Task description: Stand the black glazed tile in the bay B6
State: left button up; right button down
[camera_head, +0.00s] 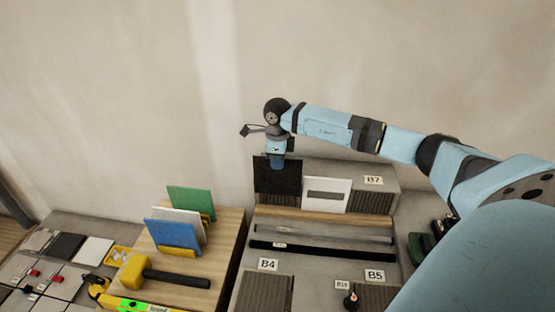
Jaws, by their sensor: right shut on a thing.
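The black glazed tile (277,178) stands upright at the left end of the back row of bays. My right gripper (276,160) points down at its top edge and is shut on it. The tile's lower edge is close to the ribbed floor of the rack, but I cannot tell whether it rests there. No B6 label shows; the area behind the tile is hidden. My left gripper is not in view.
A white tile (326,194) stands just right of the black one, near the B7 label (373,180). In front are bays B4 (267,265) and B5 (375,275). A wooden bench (226,240) at left holds coloured tiles and a yellow mallet (135,271).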

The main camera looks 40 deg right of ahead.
notch_tip(320, 180, down, 4)
jog(key=shift+f+b, duration=0.2)
jog(key=shift+b, duration=0.75)
notch_tip(320, 180, down, 2)
jog(key=shift+f+b, duration=0.1)
jog(key=shift+b, duration=0.65)
jog(key=shift+f, duration=0.2)
jog(key=shift+w+d+b, duration=0.2)
jog(key=shift+d+b, duration=0.05)
jog(key=shift+b, duration=0.2)
jog(key=shift+f, duration=0.2)
dwell(0.9)
jog(key=c, duration=1.2)
grip_release()
